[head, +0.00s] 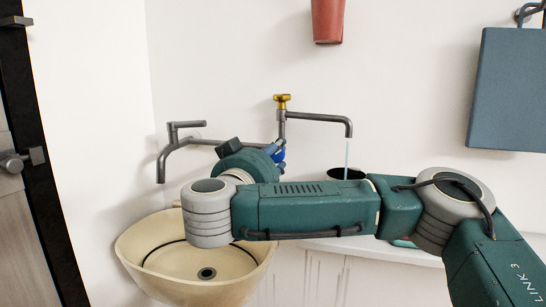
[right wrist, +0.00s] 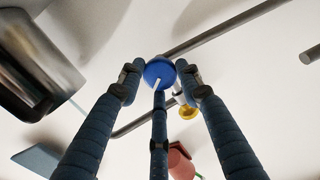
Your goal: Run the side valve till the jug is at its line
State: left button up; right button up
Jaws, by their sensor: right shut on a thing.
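The side valve is a round blue knob (right wrist: 157,72) with a white mark, between the fingers of my right gripper (right wrist: 160,78), which is shut on it. In the head view a little of the blue knob (head: 279,155) shows past my right arm, which hides most of the gripper. A thin stream of water (head: 346,156) falls from the right-hand spout (head: 330,118) into a dark round opening, which seems to be the jug (head: 345,173). My arm covers the jug's body, so its line and water level are hidden. A dark, shiny vessel (right wrist: 40,65), probably the jug, shows in the right wrist view.
A brass-coloured knob (head: 282,99) tops the pipe. A left-hand spout (head: 161,166) hangs over a cream basin (head: 147,245) with no water running. A red object (head: 327,20) and a blue board (head: 508,90) hang on the wall. A dark-framed door (head: 38,160) is at left.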

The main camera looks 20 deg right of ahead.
pick_arm(q)
jog(key=shift+s+r, duration=0.1)
jog(key=shift+r, duration=0.1)
pick_arm(e)
jog(key=shift+r, duration=0.3)
pick_arm(q)
jog(key=w+d+r+t+h+b, duration=0.1)
jog(key=w+d+r+t+b, duration=0.35)
jog(key=w, duration=0.45)
jog(key=w+d+r+t+h+b, duration=0.2)
jog(key=w+r+t+b, duration=0.1)
jog(key=w+r+t, duration=0.4)
pick_arm(e)
jog(key=m+b, duration=0.1)
jog(key=m, duration=0.5)
jog(key=shift+m+b, duration=0.8)
jog(key=shift+m, duration=0.1)
jog(key=shift+c, duration=0.2)
pick_arm(q)
notch_tip(320, 180, up, 20)
jog(key=d+m+t+h, duration=0.1)
jog(key=t+h, duration=0.2)
jog(key=t, duration=0.5)
jog(key=shift+w+d+r, duration=0.25)
jog(key=shift+d, duration=0.1)
pick_arm(e)
jog(key=shift+d, duration=0.1)
